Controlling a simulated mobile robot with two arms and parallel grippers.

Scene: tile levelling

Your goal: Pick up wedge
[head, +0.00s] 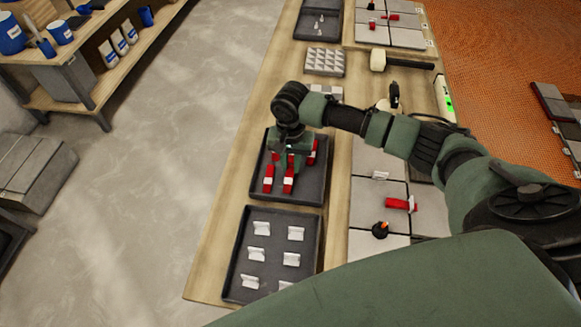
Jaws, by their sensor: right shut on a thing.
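Red wedges with pale ends, one of them at the left (268,181) and one at the right (311,152), sit in a dark tray (258,195) on the wooden bench. My right gripper (291,163) points down over this tray and is shut on a red wedge (289,183) among them. The gripper partly hides the wedges, so I cannot tell whether the held one is clear of the tray floor. My left gripper is not in view.
A dark tray of white clips (233,285) lies nearer. Grey tiles (362,213) to the right carry a red wedge (400,204), a white clip and a black-and-orange knob (380,230). A mallet (378,60) lies farther back. Bare bench shows left of the trays.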

